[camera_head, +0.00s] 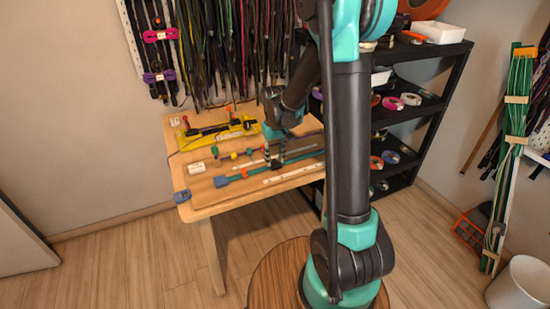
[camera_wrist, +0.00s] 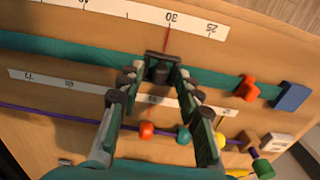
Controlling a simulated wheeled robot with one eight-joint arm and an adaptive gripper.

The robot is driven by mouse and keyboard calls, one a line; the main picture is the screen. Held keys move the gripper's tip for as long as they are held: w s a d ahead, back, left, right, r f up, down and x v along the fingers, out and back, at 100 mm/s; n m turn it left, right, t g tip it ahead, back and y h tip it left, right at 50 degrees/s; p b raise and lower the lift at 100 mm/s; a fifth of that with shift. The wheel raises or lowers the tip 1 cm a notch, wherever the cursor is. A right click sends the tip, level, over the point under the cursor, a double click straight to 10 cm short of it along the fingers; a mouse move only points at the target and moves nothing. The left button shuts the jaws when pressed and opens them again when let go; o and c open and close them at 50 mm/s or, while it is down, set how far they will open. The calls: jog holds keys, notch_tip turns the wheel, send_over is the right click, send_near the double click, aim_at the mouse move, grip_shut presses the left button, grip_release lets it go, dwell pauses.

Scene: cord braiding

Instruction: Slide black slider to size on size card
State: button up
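The black slider (camera_wrist: 162,70) sits on a flat teal cord (camera_wrist: 60,50) in the wrist view. My gripper (camera_wrist: 160,76) reaches down over the cord, with its fingertips close against the slider's two sides; it appears shut on it. A white size card (camera_wrist: 110,9) with numbers runs along one side of the cord, apart from it. A thin red line (camera_wrist: 167,38) runs from the 30 mark toward the slider, which is about level with it. In the head view my gripper (camera_head: 275,160) hides the slider on the table.
A red bead (camera_wrist: 247,88) and blue end block (camera_wrist: 292,97) are at the cord's right end. A second numbered strip (camera_wrist: 40,80) and a purple cord (camera_wrist: 40,112) with coloured beads lie beside it. A yellow tool (camera_head: 215,131) lies at the table's back.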

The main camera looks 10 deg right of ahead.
aim_at(275, 160)
jog(key=shift+r, duration=0.15)
notch_tip(275, 160, up, 12)
dwell(0.6)
jog(key=s+d+f+m+t, duration=0.1)
jog(key=s+d+f, duration=0.2)
jog(key=s, duration=0.4)
jog(key=s+d+f+m+t, duration=0.1)
jog(key=s+d+f, duration=0.2)
jog(key=s, duration=0.4)
jog(key=s+d+f+m+t, duration=0.1)
jog(key=s+d+f+t, duration=0.1)
jog(key=s, duration=0.4)
jog(key=shift+s+d+f+m, duration=0.3)
jog(key=shift+s+d+f, duration=0.1)
jog(key=shift+d+f, duration=0.5)
